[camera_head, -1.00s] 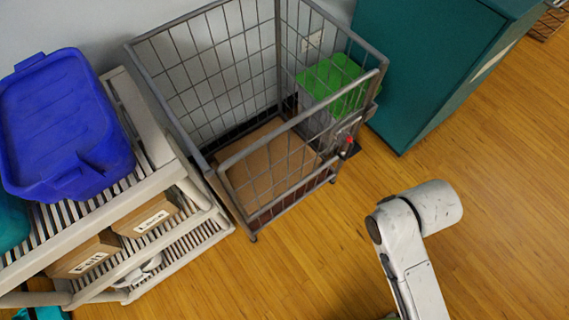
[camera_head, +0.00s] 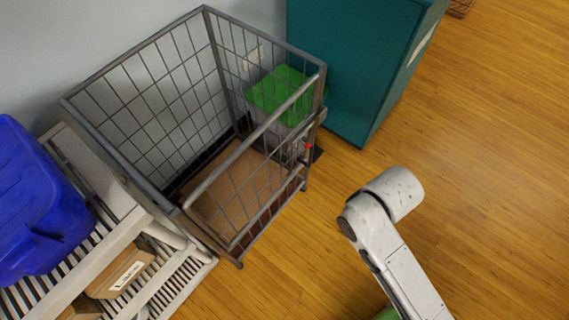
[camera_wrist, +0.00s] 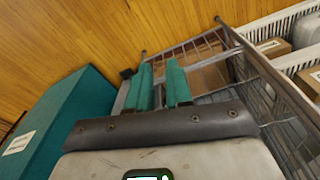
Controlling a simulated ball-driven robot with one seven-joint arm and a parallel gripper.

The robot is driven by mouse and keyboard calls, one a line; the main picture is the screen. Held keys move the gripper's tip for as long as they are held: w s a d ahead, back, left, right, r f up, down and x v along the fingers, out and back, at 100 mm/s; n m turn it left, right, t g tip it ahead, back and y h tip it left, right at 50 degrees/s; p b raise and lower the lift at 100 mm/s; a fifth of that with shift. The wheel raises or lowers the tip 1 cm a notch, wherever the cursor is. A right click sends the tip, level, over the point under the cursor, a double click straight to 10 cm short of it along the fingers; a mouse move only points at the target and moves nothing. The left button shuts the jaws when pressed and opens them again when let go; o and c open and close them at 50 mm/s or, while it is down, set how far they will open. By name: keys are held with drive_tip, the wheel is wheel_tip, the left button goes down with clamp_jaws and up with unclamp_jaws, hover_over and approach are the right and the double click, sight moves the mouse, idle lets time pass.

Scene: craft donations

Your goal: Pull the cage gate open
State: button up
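The wire cage (camera_head: 135,150) is a grey mesh box with an open top against the wall. Its gate (camera_head: 262,180), the mesh panel on the near side with a thick top rail, looks in line with the frame. A small red piece (camera_head: 308,146) is at the gate's right end. A brown board or box lies inside the cage. In the wrist view my gripper (camera_wrist: 160,78) has two teal fingers standing apart, pointing toward the cage (camera_wrist: 258,75). A grey bar shows between and behind them; I cannot tell if they touch it.
A slatted shelf (camera_head: 90,185) with a blue tub (camera_head: 35,200) and boxes stands left. Wooden floor (camera_head: 480,170) is clear on the right.

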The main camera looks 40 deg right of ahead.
drive_tip(key=shift+o, duration=1.2)
drive_tip(key=w+f+n+t+y+b, duration=0.1)
drive_tip(key=w+f+b, duration=0.1)
drive_tip(key=f+b, duration=0.2)
drive_tip(key=w+a+f+n+t+y+b, duration=0.1)
drive_tip(key=w+f+y+b, duration=0.1)
drive_tip(key=f, duration=0.5)
drive_tip(key=shift+w+a+f+t+b, duration=0.15)
drive_tip(key=shift+w+a+t+b, duration=0.2)
drive_tip(key=shift+w+b, duration=0.6)
drive_tip(key=m+t+h+b, duration=0.1)
drive_tip(key=t+h+b, duration=0.1)
drive_tip(key=t+b, duration=1.45)
approach(311, 155)
drive_tip(key=g+b, duration=0.2)
drive_tip(key=b, duration=0.1)
drive_tip(key=w, duration=1)
drive_tip(key=shift+w+r, duration=0.15)
drive_tip(key=shift+r, duration=0.1)
clamp_jaws()
